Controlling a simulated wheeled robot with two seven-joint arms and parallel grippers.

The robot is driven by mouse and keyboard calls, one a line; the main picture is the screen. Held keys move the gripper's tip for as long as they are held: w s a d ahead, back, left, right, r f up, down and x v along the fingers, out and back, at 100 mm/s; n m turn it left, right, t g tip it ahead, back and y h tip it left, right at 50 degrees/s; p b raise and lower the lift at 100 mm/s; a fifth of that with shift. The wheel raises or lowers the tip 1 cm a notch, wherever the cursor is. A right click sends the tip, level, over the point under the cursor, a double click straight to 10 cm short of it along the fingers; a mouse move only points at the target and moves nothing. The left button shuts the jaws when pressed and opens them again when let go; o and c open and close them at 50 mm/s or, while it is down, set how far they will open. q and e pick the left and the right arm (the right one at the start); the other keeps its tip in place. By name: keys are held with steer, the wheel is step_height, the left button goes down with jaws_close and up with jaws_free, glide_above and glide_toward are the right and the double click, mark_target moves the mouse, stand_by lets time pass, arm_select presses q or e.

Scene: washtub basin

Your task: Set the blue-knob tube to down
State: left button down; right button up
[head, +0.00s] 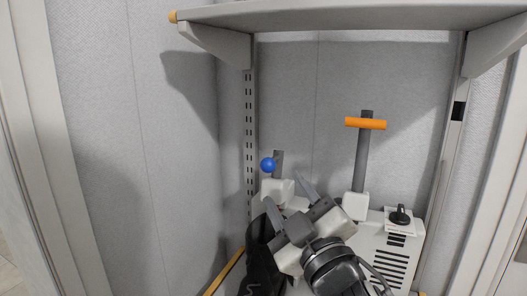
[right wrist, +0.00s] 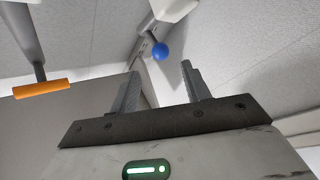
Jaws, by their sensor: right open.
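The blue knob (head: 268,164) sits at the front of a short dark grey tube (head: 279,158), which stands up from a white block (head: 277,189). The tube looks short and roughly upright in the head view. My right gripper (head: 284,187) is open, its two fingers pointing up toward the knob from below and in front. In the right wrist view the blue knob (right wrist: 161,51) shows just beyond and between the fingertips (right wrist: 161,68), with nothing held. I cannot tell the exact gap. My left gripper is not in view.
A taller grey tube with an orange T-handle (head: 366,123) stands to the right. A black rotary knob (head: 400,216) sits on the vented white housing (head: 393,262). A grey shelf (head: 350,16) hangs above, and a wall (head: 140,140) closes the left side.

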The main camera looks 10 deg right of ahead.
mark_target(262, 181)
steer(key=p+x, duration=0.2)
steer(key=x, duration=0.9)
steer(key=shift+f, duration=0.15)
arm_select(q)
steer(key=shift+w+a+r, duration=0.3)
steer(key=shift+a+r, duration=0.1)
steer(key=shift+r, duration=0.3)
